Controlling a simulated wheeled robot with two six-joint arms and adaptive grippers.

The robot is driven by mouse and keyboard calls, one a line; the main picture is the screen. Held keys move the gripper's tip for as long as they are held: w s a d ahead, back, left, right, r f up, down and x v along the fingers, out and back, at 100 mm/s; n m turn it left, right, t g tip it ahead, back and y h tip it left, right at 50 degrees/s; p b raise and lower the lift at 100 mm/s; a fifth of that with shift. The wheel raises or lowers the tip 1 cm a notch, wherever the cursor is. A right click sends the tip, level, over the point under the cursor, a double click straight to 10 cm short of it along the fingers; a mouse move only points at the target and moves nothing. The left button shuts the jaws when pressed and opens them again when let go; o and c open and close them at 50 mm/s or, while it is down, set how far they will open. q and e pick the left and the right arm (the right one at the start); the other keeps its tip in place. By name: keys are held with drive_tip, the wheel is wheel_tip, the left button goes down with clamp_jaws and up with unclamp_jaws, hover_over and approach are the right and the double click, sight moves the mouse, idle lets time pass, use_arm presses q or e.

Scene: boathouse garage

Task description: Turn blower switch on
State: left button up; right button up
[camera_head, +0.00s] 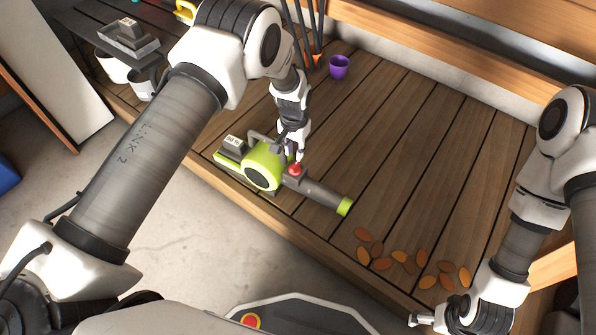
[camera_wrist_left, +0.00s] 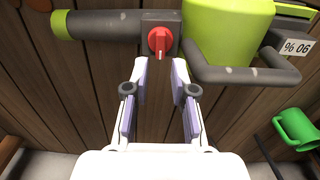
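The green and grey blower (camera_head: 264,166) lies on the wooden deck, its nozzle pointing to the lower right in the head view. Its red switch (camera_head: 295,169) is on the grey tube beside the green body; in the left wrist view the red switch (camera_wrist_left: 160,41) shows as a knob with a raised bar. My left gripper (camera_head: 297,152) is right at the switch. In the left wrist view my left gripper (camera_wrist_left: 160,75) has its two fingers apart with nothing between them, the tips just short of the knob. My right gripper (camera_head: 436,318) is low at the right, away from the blower; its fingers are unclear.
Several orange-brown leaves (camera_head: 400,258) lie on the deck (camera_head: 400,150) right of the nozzle. A purple cup (camera_head: 339,67) stands behind. A grey shelf (camera_head: 120,50) is at the upper left. A green mug (camera_wrist_left: 297,128) shows in the left wrist view.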

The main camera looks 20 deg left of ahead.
sight(294, 165)
use_arm(q)
wheel_tip(294, 165, down, 7)
drive_tip(key=shift+r+b, duration=0.1)
drive_tip(key=shift+b, duration=1.1)
clamp_jaws()
drive_tip(key=shift+r, duration=0.1)
drive_tip(key=m+p, duration=0.2)
drive_tip(key=m, duration=0.1)
drive_tip(key=shift+a+r+m, duration=0.1)
drive_tip(key=shift+m, duration=0.2)
drive_tip(key=m+p, duration=0.2)
drive_tip(key=m, duration=0.2)
drive_tip(key=shift+a+m+p, duration=0.1)
drive_tip(key=shift+m+p, duration=0.35)
drive_tip(key=shift+m, duration=1.75)
drive_tip(key=shift+w, duration=0.1)
